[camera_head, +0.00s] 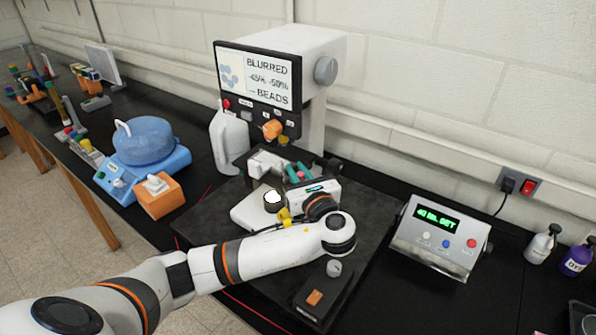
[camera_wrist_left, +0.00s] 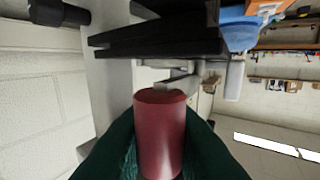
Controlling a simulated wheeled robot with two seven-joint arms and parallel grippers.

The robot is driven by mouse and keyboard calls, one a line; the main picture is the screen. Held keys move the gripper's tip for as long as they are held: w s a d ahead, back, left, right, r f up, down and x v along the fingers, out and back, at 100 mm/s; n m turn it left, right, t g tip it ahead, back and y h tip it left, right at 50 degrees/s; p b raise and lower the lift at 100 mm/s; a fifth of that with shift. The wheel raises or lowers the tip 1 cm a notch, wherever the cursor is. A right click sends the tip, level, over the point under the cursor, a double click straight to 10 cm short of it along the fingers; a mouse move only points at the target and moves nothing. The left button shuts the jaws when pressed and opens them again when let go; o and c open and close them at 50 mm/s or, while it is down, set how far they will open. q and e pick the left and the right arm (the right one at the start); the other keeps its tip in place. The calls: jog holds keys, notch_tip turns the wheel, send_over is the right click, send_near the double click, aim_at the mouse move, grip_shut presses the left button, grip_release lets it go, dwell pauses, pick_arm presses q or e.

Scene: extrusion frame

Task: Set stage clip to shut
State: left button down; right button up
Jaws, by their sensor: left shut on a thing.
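The microscope (camera_head: 318,62) stands at the back of the bench, with its stage area (camera_head: 265,163) below the screen. My left gripper (camera_head: 297,171) reaches in at the stage, its dark green fingers pointing toward the microscope. In the left wrist view, the fingers are shut around a red cylindrical knob (camera_wrist_left: 160,130), one on each side. A short pale metal bar (camera_wrist_left: 178,86) shows just beyond the knob, which looks like the stage clip's handle. In the head view my wrist and fingers hide most of the clip, so its position cannot be told. My right gripper is not in view.
A control box (camera_head: 437,238) with a green display stands right of the dark base plate (camera_head: 375,215). A small block with an orange button (camera_head: 315,298) lies in front. A blue device (camera_head: 150,150), an orange box (camera_head: 158,195) and a white jug (camera_head: 228,140) stand left.

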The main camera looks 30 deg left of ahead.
pick_arm(q)
jog(key=c, duration=1.3)
grip_release()
jog(key=shift+w, duration=0.1)
jog(key=b+v, duration=0.3)
jog(key=v, duration=0.9)
jog(key=shift+f, duration=0.1)
